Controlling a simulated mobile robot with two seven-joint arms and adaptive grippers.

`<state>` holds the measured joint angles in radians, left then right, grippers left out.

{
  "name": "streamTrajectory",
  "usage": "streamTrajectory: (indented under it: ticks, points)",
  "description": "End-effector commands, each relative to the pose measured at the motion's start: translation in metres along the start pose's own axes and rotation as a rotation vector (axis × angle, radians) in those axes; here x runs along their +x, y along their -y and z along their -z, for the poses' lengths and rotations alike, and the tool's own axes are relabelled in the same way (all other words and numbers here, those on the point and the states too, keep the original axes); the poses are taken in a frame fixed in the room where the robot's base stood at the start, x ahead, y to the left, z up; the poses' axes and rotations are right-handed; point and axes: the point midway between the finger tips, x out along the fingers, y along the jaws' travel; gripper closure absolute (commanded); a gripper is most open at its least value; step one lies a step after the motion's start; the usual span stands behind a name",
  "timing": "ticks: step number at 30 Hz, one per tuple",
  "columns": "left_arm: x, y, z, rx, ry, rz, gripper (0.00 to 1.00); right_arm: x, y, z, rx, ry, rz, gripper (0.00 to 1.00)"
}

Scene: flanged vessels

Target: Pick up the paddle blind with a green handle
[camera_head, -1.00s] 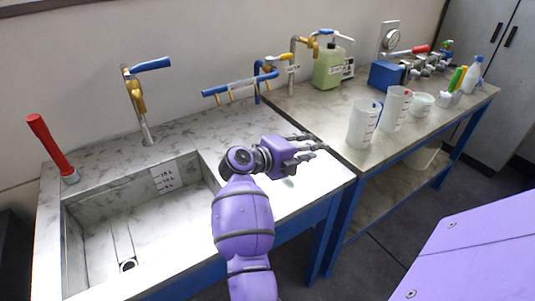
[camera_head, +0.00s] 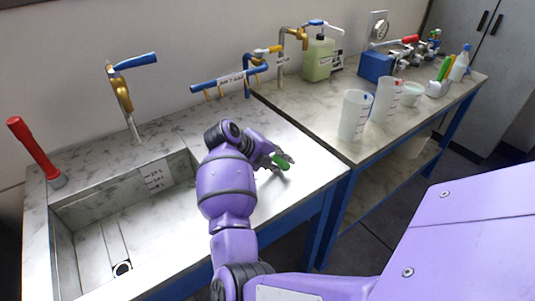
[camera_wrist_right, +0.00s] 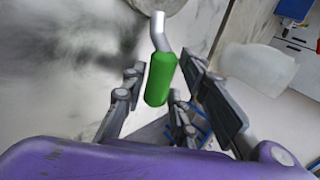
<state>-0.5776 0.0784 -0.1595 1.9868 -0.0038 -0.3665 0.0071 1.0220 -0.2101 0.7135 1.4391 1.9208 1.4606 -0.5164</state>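The paddle blind's green handle (camera_head: 281,162) shows at the fingers of my right gripper (camera_head: 283,158), low over the right part of the sink counter. In the right wrist view the green handle (camera_wrist_right: 160,80) lies between the open fingers of the right gripper (camera_wrist_right: 165,70), with gaps on both sides. A bent silvery stem (camera_wrist_right: 159,30) runs from the handle toward a grey round shape at the top edge, perhaps the blind's disc. My left gripper is not in view.
The sink basin (camera_head: 120,225) lies left of my right arm. A blue pipe with hooks (camera_head: 225,81) stands behind it. Translucent beakers (camera_head: 355,115) and a green jug (camera_head: 318,60) stand on the right table. The counter (camera_head: 195,125) behind the arm is clear.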

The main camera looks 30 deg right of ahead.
Motion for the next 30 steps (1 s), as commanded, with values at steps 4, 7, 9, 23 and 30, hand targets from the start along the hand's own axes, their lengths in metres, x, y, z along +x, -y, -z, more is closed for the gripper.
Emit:
streamTrajectory:
  ticks: [4,7,9,23,30]
  points:
    - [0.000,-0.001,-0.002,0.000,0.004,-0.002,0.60,0.002,-0.001,-0.001,0.000,0.002,-0.001,0.73]
    - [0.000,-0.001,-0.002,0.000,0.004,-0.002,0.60,0.002,-0.001,-0.001,0.000,0.002,-0.001,0.77]
    - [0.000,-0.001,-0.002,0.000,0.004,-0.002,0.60,0.002,-0.001,-0.001,0.000,0.002,0.000,0.86]
    - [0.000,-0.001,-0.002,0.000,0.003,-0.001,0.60,0.000,0.001,-0.002,0.003,0.005,0.003,1.00]
    - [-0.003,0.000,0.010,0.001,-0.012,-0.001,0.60,-0.011,0.009,-0.003,0.005,0.008,0.003,1.00]
